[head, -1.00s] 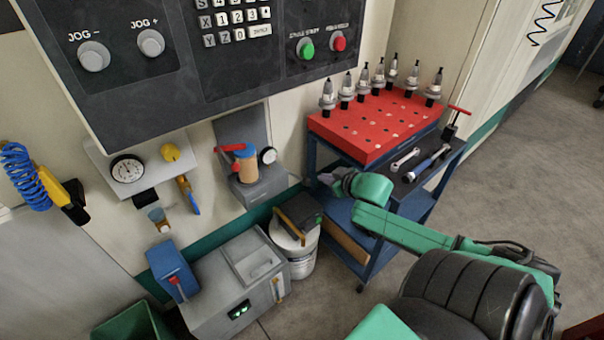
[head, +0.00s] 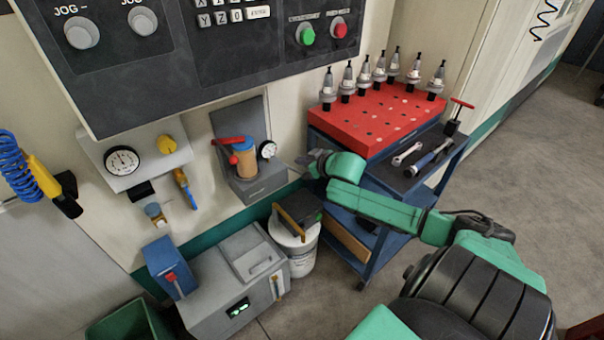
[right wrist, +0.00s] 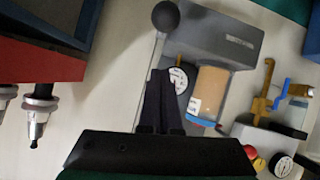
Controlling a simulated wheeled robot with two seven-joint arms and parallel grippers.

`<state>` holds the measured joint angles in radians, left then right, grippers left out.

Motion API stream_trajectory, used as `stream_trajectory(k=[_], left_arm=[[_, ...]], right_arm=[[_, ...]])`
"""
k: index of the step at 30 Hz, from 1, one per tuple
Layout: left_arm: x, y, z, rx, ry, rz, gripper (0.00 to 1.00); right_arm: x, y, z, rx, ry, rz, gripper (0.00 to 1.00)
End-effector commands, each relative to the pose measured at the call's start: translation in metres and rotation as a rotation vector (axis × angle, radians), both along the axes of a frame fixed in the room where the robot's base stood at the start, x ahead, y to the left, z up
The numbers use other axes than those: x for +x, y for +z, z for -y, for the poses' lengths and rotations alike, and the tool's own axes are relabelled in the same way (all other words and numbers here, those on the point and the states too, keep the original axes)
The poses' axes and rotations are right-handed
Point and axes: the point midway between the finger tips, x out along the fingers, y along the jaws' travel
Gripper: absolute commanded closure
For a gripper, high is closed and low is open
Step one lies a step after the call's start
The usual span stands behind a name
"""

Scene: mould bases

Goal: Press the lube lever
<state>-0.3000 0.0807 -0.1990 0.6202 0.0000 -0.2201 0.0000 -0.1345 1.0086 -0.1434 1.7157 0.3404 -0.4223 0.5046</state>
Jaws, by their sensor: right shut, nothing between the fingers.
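The lube unit (head: 262,188) is a grey wall-mounted box with an amber reservoir (head: 244,160), a round gauge and a red handle (head: 229,141) at its top. In the right wrist view the unit (right wrist: 215,40) appears turned over, with its amber reservoir (right wrist: 208,92). A thin lever with a black ball knob (right wrist: 165,16) stands out beside it. My right gripper (head: 303,160) is to the right of the unit, in front of the wall. In the wrist view its dark fingers (right wrist: 160,75) are shut and empty, overlapping the lever rod and gauge; contact cannot be told. My left gripper is out of view.
A blue cart with a red tool-holder block (head: 370,125) stands right beside my right arm. A grey tank unit (head: 235,280) and a white bucket (head: 302,262) are below. An air panel (head: 130,155) is on the left. The floor at right is clear.

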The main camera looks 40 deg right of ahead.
Motion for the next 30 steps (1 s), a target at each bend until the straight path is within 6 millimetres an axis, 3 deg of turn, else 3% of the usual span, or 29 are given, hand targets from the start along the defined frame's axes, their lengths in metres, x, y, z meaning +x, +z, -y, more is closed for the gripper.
stream_trajectory(k=[4, 7, 12, 22, 28, 30], left_arm=[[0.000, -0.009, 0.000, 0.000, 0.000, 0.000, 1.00], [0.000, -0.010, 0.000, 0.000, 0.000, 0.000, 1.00], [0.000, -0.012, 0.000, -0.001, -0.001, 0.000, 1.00], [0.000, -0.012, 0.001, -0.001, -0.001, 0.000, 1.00], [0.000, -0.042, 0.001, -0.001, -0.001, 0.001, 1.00], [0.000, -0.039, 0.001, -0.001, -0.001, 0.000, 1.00]], right_arm=[[0.024, -0.013, 0.002, 0.001, -0.001, 0.004, 1.00], [0.016, -0.034, 0.005, 0.002, -0.001, -0.005, 1.00], [0.012, -0.049, 0.008, 0.000, 0.001, -0.001, 1.00], [0.011, -0.051, 0.009, 0.001, 0.001, 0.001, 1.00], [0.010, -0.079, 0.008, 0.005, -0.001, 0.094, 1.00], [0.007, -0.085, 0.009, 0.003, -0.003, 0.116, 1.00]])
